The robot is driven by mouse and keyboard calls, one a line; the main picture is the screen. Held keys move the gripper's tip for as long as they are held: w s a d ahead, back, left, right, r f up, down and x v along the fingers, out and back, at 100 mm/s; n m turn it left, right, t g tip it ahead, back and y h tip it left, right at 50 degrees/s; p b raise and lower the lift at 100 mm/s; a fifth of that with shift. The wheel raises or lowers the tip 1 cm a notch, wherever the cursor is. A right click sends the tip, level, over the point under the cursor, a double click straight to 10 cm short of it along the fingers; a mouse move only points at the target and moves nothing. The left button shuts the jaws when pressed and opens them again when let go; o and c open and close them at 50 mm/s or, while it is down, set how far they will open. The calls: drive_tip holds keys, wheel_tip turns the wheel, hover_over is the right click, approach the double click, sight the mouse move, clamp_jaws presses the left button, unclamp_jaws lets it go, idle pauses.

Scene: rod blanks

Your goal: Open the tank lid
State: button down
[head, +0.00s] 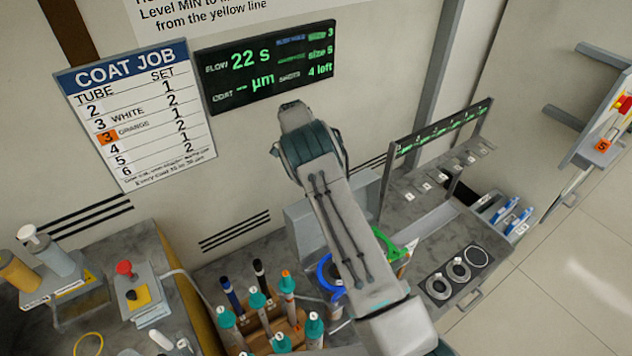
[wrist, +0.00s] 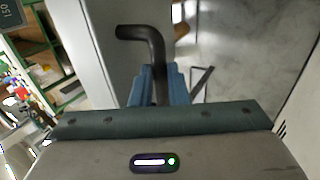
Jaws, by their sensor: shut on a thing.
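My gripper (wrist: 160,74) shows in the wrist view with its blue fingers shut on a dark bent handle (wrist: 137,32). The handle's bar runs down between the fingers and its hooked end points left. A pale grey panel (wrist: 100,55) lies left of the handle; I cannot tell whether it is the tank lid. In the head view my arm hides the gripper and the handle. A light grey upright panel (head: 303,228) shows beside my arm there, partly covered. How far the lid stands open cannot be told.
A rack of teal-capped tubes (head: 257,302) stands left of my arm, with blue and green rings close by. A red-knobbed box (head: 137,292) is at lower left. A bench with round fixtures (head: 458,270) is at right. The display (head: 265,68) hangs on the wall.

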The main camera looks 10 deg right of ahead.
drive_tip(key=shift+f, duration=0.45)
drive_tip(key=c, duration=1.4)
unclamp_jaws()
drive_tip(key=shift+d, duration=0.1)
drive_tip(key=shift+r, duration=0.1)
drive_tip(key=shift+w+a+r, duration=0.1)
drive_tip(key=shift+a, duration=0.1)
drive_tip(key=v, duration=0.7)
drive_tip(key=shift+w, duration=0.15)
